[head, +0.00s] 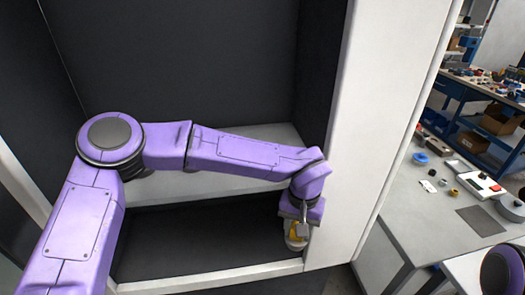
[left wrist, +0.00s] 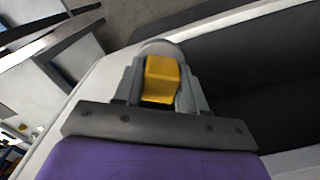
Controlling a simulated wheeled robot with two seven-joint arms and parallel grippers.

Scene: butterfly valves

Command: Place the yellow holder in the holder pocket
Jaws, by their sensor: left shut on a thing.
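The yellow holder (head: 294,228) is at my left gripper (head: 296,238), low at the right side of the open cabinet, by its front edge. In the left wrist view the yellow holder (left wrist: 161,76) sits between the two grey fingers of the left gripper (left wrist: 160,88), which is shut on it. A pale grey rounded part (left wrist: 162,47) shows just beyond the holder; I cannot tell what it belongs to. I cannot make out the holder pocket in either view. My right gripper is out of view; only a bit of my right arm shows at the lower right corner.
The cabinet has a grey shelf (head: 215,173), a dark lower bay (head: 200,236) and a white side post (head: 372,120) right of my gripper. A grey worktable (head: 425,215) at the right carries a dark mat (head: 481,220), a blue ring (head: 420,159) and small parts.

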